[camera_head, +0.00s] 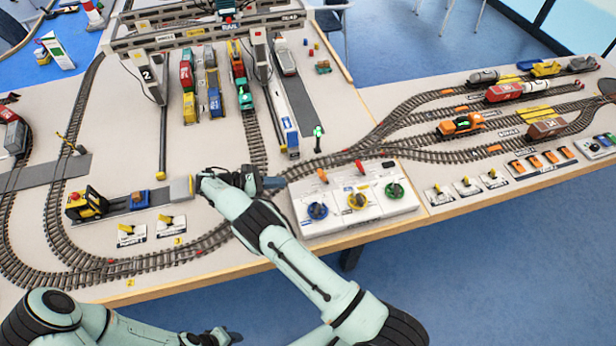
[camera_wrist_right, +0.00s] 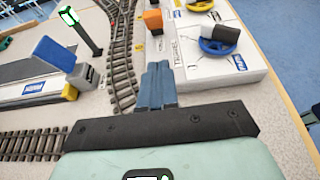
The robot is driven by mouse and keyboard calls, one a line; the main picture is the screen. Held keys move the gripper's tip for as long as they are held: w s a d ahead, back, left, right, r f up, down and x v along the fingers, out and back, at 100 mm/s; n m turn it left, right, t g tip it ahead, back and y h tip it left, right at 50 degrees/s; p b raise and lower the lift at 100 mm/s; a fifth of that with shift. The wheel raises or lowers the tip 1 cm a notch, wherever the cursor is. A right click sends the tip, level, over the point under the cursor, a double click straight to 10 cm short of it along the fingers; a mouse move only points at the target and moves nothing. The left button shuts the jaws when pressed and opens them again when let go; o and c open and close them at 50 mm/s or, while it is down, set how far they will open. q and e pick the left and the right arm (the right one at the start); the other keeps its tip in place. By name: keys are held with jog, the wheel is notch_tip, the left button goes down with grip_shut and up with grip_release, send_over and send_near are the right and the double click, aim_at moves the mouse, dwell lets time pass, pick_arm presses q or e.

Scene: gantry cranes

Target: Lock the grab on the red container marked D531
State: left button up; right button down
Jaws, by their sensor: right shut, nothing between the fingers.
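Two red blocks that look like containers (camera_head: 187,73) lie in the left lane under the gantry crane (camera_head: 205,38) in the head view. No marking D531 is readable, and the grab cannot be made out clearly. My right gripper (camera_head: 272,183) is shut and empty, just left of the control box (camera_head: 340,228). In the right wrist view its closed blue-grey fingers (camera_wrist_right: 158,85) point towards the track, beside the box. The box has a blue knob (camera_head: 318,211), a yellow knob (camera_head: 357,201), a green knob (camera_head: 394,190), an orange lever (camera_head: 322,175) and a red lever (camera_head: 360,167). My left arm is at the lower left; its jaws are not clear.
A green signal post (camera_head: 318,137) stands behind the box, near my right gripper. A yellow-black vehicle (camera_head: 87,203) stands at left. Tracks with wagons, including a red one (camera_head: 504,92), fill the right side.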

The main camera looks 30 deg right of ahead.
aim_at(324, 178)
jog(key=x, duration=0.2)
jog(key=b+x, duration=0.1)
jog(key=x, duration=0.3)
jog(key=shift+s+d+f+b, duration=0.15)
jog(key=shift+s+f+b, duration=0.15)
jog(key=shift+s+b, duration=0.05)
jog(key=d, duration=0.1)
jog(key=d+r, duration=0.1)
jog(key=d, duration=0.1)
jog(key=shift+s+d+r, duration=0.1)
jog(key=shift+s+d, duration=0.05)
jog(key=shift+s, duration=0.05)
pick_arm(q)
jog(key=shift+g, duration=0.3)
jog(key=shift+s+f, duration=1.85)
jog(key=shift+s, duration=0.15)
pick_arm(e)
jog(key=shift+s+d+r, duration=0.1)
jog(key=shift+d+r, duration=0.2)
jog(key=shift+d, duration=0.2)
